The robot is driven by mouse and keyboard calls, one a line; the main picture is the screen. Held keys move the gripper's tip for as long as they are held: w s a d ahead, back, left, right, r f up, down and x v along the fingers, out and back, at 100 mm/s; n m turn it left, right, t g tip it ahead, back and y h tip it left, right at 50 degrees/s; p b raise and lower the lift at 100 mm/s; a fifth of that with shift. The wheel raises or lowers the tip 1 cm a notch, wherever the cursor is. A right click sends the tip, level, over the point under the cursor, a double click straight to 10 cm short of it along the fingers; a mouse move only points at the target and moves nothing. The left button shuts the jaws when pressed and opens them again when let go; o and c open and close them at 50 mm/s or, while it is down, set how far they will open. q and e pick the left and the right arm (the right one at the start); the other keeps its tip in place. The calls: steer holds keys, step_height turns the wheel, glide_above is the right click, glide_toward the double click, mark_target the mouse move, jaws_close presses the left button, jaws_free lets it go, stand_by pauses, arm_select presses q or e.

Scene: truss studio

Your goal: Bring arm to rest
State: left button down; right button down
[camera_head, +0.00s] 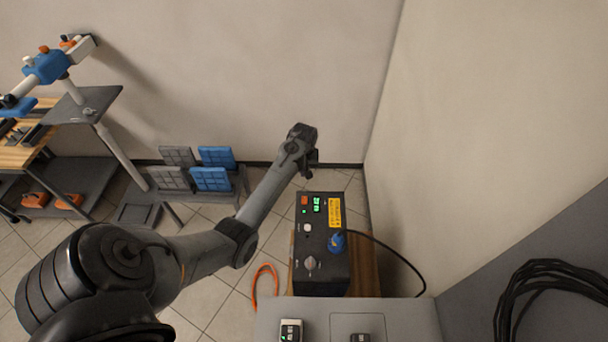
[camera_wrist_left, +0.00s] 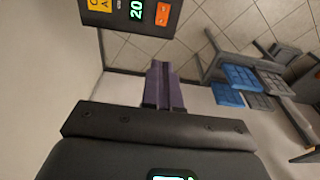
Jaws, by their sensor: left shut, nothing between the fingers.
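My left arm comes in from the lower left of the head view and stretches out toward the wall. Its gripper (camera_head: 312,168) hangs above and just behind the black control box (camera_head: 322,245), apart from it. In the left wrist view the two fingers of the gripper (camera_wrist_left: 161,75) are pressed together with nothing between them. Part of the control box (camera_wrist_left: 118,22), with its lit green display, shows at the top there. My right arm and gripper are in neither view.
A grey panel (camera_head: 400,312) lies in front. A rack with blue and grey panels (camera_head: 212,180) stands left. An orange cable loop (camera_head: 265,283) lies on the floor.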

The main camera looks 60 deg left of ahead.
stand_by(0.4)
arm_select(q)
steer(key=s+d+f+m+g, duration=0.1)
steer(key=s+d+f+g, duration=0.15)
steer(key=s+f, duration=0.4)
steer(key=s+d+f+m+g, duration=0.1)
steer(key=s+d+f, duration=0.2)
steer(key=s+f, duration=0.35)
steer(key=s+d+r+m+t, duration=0.1)
steer(key=s+d+r+m, duration=0.15)
steer(key=s+d, duration=0.45)
steer(key=s+d+r+m+t, duration=0.1)
steer(key=s+d+m, duration=0.25)
steer(key=d, duration=0.75)
steer(key=d+r+m+t, duration=0.2)
steer(key=d+r+m, duration=0.1)
steer(key=d+r, duration=0.55)
steer(key=d+r+m+t+p, duration=0.1)
steer(key=d+r+p, duration=0.1)
steer(key=r+p, duration=0.4)
steer(key=w+d+r+m+t+h+p, duration=0.1)
steer(key=r+p, duration=0.5)
steer(key=r, duration=0.7)
steer(key=shift+w+d, duration=0.25)
steer(key=shift+d, duration=0.1)
